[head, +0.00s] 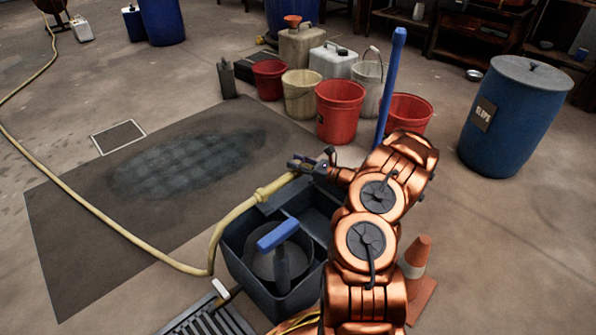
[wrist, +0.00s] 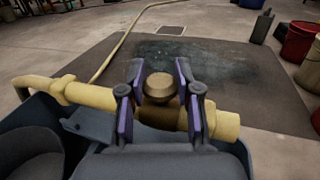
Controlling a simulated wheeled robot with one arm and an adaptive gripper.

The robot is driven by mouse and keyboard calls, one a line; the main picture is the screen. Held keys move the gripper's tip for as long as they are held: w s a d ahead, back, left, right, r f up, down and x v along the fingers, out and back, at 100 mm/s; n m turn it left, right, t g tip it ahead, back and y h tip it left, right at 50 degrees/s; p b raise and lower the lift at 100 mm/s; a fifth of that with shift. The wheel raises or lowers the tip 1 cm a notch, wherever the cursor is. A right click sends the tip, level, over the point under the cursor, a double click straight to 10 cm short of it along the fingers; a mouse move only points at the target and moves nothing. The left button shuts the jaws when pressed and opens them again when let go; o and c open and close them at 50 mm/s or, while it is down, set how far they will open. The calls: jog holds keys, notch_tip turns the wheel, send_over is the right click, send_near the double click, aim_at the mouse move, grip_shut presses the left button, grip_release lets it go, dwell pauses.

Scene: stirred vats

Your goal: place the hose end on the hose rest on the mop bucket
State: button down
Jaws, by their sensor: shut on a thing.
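The mop bucket (head: 241,277) is a dark grey-blue tub with a blue-handled wringer (head: 280,233). Its near parts also fill the bottom of the wrist view. The yellow hose end (head: 272,189) lies across the far side of the bucket. In the wrist view the hose end (wrist: 228,125) runs sideways, its open tip to the right. My gripper (wrist: 160,108) is shut on it, fingers either side of its brass knob (wrist: 160,87). A grey bracket (wrist: 90,125) shows at the bucket rim beside the hose. I cannot tell whether it is the hose rest, or whether the hose touches it.
The hose (head: 110,220) trails left over a dark mat (head: 75,235). Behind stand red buckets (head: 340,112), a cream bucket (head: 301,95) and jugs. A blue drum (head: 512,118) is at right. An orange cone (head: 418,270) stands beside my arm. A floor grate (head: 210,318) is at the front.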

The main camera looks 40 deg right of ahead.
jog(key=shift+w+d, duration=0.1)
jog(key=shift+d, duration=0.1)
jog(key=shift+d+f+b, duration=0.1)
jog(key=shift+f+b, duration=0.25)
jog(key=shift+f, duration=0.05)
notch_tip(320, 180, down, 3)
jog(key=shift+r+b, duration=0.1)
jog(key=shift+b, duration=0.65)
jog(key=shift+w+r, duration=0.1)
jog(key=c, duration=0.8)
grip_release()
